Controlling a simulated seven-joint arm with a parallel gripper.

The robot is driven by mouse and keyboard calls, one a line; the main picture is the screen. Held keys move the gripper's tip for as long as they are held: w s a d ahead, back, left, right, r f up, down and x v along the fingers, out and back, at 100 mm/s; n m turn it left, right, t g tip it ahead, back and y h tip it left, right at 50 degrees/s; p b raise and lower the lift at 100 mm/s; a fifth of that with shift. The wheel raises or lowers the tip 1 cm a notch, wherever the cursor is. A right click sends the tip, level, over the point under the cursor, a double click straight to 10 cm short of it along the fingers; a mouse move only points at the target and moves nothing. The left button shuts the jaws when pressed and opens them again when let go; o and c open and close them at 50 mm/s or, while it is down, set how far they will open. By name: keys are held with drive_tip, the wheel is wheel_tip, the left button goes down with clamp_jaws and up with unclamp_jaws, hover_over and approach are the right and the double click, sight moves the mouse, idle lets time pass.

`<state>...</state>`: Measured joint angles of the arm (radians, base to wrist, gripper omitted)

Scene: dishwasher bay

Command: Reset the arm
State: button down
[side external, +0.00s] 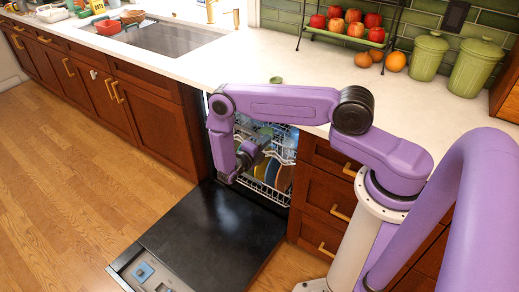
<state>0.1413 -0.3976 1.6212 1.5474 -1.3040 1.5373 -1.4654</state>
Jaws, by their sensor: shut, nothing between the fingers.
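The dishwasher door (205,240) lies folded down flat, dark inside. The dishwasher rack (284,152) shows partly behind my wrist, with plates (272,173) standing in it; the rest is hidden.
The white counter (250,62) runs above the dishwasher, with a small green bowl (276,80) near its edge. Wooden drawers (325,190) stand right of the opening. A sink (165,38), a fruit rack (345,38) and green canisters (428,57) are farther back. The floor (90,185) at left is clear.

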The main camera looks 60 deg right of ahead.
drive_tip(key=s+a+r+m+y, duration=0.2)
drive_tip(key=a+r+m+y, duration=0.1)
drive_tip(key=a+r+m, duration=0.4)
drive_tip(key=s+a+r+m+y, duration=0.2)
drive_tip(key=a+r+m+y, duration=0.25)
drive_tip(key=r, duration=0.55)
drive_tip(key=s+a+r+m+y, duration=0.2)
drive_tip(key=s+r+m+y, duration=0.1)
drive_tip(key=s, duration=0.4)
drive_tip(key=s+a+r+m+y, duration=0.3)
drive_tip(key=s+m+y, duration=0.1)
drive_tip(key=s, duration=0.4)
drive_tip(key=s+a+r+m+y, duration=0.2)
drive_tip(key=s+r+m+y, duration=0.1)
drive_tip(key=s, duration=0.4)
drive_tip(key=shift+s+a+r+m+t, duration=0.25)
drive_tip(key=shift+a+r+m+t, duration=0.1)
drive_tip(key=shift+r+m, duration=0.1)
drive_tip(key=shift+y, duration=0.25)
